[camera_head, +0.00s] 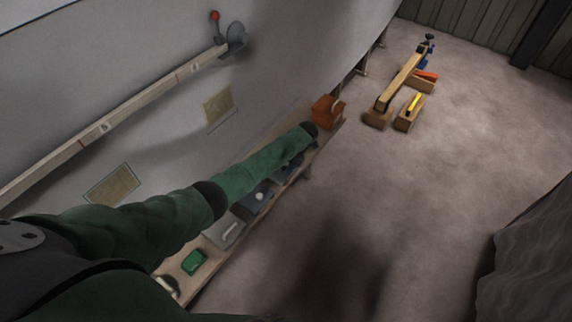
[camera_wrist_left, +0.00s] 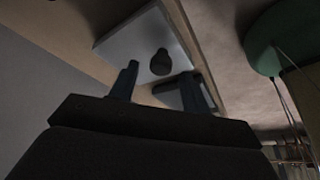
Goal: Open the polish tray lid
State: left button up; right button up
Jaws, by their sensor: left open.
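In the left wrist view, a flat grey lid (camera_wrist_left: 118,47) with a dark round knob (camera_wrist_left: 161,62) lies just beyond my left gripper (camera_wrist_left: 158,72). The gripper is open, its two dark fingers apart on either side of the knob in the picture; I cannot tell whether either touches it. Nothing is held. In the head view, my left arm reaches over the wall bench, its dark end (camera_head: 311,131) near the bench's far part. A dark blue-grey box (camera_head: 290,170) is partly hidden below the forearm. I see no label naming the polish tray. My right gripper is out of view.
The narrow bench (camera_head: 218,264) also carries an orange box (camera_head: 325,109), a blue-grey tray with a pale knob (camera_head: 248,201), a grey tray with a handle (camera_head: 219,236) and a green block (camera_head: 194,263). Wooden pieces (camera_head: 400,83) lie on the floor.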

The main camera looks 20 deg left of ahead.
pick_arm(q)
jog(key=shift+x, duration=0.85)
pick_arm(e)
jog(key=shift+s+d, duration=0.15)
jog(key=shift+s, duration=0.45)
pick_arm(q)
jog(key=shift+c, duration=0.2)
